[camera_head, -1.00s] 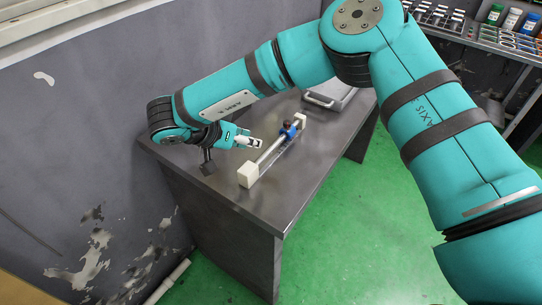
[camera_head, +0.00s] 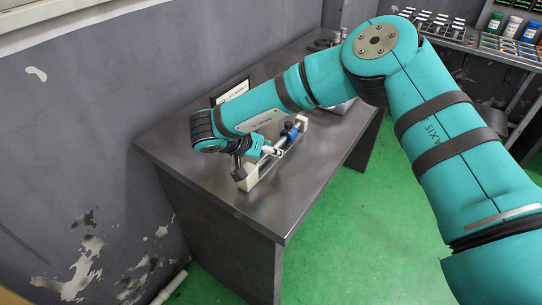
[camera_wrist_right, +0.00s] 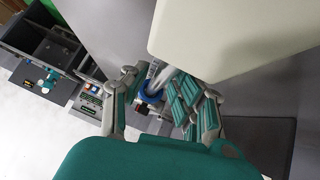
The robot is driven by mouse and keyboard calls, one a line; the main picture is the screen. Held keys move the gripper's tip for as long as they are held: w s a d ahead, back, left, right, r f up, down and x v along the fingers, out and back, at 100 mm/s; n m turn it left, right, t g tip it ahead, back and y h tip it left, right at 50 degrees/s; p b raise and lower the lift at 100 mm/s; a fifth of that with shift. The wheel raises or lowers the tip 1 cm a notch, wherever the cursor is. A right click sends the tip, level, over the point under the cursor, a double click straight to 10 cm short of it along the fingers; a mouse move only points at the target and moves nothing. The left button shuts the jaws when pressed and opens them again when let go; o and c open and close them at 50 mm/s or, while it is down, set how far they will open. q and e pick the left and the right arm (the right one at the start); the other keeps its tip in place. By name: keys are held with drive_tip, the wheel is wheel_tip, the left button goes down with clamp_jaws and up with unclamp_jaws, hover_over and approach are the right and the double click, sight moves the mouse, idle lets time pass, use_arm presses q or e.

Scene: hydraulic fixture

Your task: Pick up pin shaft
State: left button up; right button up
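The pin shaft is the silver rod (camera_wrist_right: 164,76) of a fixture on the dark metal table; my gripper partly hides it in the head view. The fixture has a cream end block (camera_head: 246,178) at the near end, another at the far end (camera_head: 301,122), and a blue collar (camera_head: 289,130) near the far end. My right gripper (camera_head: 272,152) is low over the fixture, close to the rod. In the right wrist view its fingers (camera_wrist_right: 160,98) are spread, with the rod and the blue collar (camera_wrist_right: 152,93) showing between them. Contact cannot be told. My left gripper is not in view.
The cream block (camera_wrist_right: 235,35) is large and close in the right wrist view. The table's front area (camera_head: 290,205) is bare. A framed sign (camera_head: 231,91) stands behind my arm. A rack of parts and bottles (camera_head: 480,38) is at the back right.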

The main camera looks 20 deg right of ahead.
drive_tip(key=shift+a+r, duration=0.1)
clamp_jaws()
drive_tip(key=shift+r, duration=0.1)
